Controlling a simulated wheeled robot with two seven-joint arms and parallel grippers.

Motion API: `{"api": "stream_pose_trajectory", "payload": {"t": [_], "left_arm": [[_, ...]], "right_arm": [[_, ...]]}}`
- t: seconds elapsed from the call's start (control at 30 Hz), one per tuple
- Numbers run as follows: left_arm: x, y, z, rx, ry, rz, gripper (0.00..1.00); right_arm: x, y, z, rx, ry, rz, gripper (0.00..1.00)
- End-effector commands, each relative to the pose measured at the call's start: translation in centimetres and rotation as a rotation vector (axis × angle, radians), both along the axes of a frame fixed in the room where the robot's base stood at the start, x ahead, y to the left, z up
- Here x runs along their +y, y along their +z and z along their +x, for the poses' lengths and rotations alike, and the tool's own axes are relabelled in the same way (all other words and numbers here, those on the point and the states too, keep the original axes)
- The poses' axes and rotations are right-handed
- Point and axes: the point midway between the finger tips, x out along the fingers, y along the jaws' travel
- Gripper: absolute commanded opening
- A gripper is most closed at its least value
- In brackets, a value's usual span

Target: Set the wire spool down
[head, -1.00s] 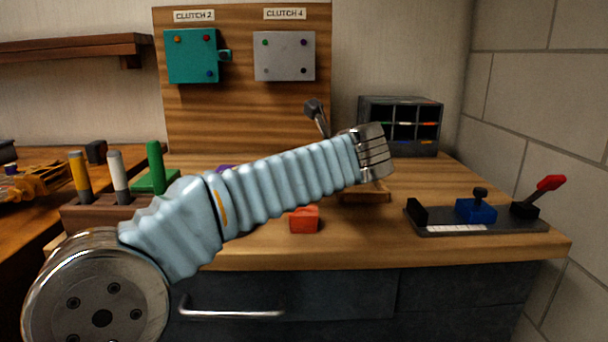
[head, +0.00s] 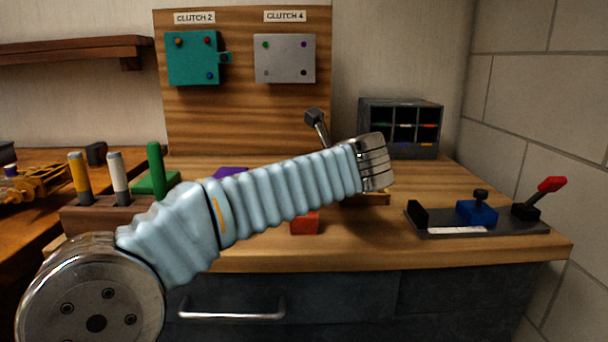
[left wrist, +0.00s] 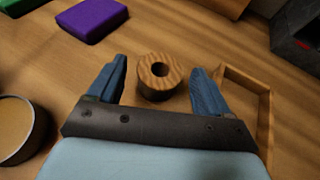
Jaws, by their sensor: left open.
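The wire spool (left wrist: 154,92) looks like a short wooden cylinder with a dark central hole. In the left wrist view it stands upright on the wooden bench top. My left gripper (left wrist: 158,68) is open, with one blue finger on each side of the spool and a visible gap to both. In the head view my left arm reaches across the bench from the left; its fingers and the spool are hidden there. My right gripper is not in view.
A shallow wooden tray (left wrist: 265,92) lies just right of the right finger. A purple block (left wrist: 93,19) and a round container (left wrist: 22,125) are to the left. A red block (head: 305,224) sits under my arm. A black fixture (head: 475,222) stands at the right, a compartment box (head: 401,103) at the back.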

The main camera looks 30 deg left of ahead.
Motion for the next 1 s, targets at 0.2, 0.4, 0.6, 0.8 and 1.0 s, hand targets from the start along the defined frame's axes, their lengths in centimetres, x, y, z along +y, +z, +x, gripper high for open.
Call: {"api": "stream_pose_trajectory", "payload": {"t": [0.2,0.4,0.6,0.8,1.0], "left_arm": [[-3.5,1.8,-2.4,-0.002,-0.005,0.000,0.79],[-6.7,3.4,-4.8,-0.002,-0.005,0.000,0.79],[-8.4,4.3,-6.1,0.000,-0.001,0.000,0.79],[-8.7,4.4,-6.3,0.000,-0.001,0.000,0.79],[-8.7,4.4,-6.2,-0.001,-0.002,0.000,0.79]], "right_arm": [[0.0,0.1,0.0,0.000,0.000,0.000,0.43],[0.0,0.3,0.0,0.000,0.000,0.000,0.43],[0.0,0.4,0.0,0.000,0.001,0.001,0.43],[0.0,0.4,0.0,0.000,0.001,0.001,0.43],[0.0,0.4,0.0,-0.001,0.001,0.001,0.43]]}}
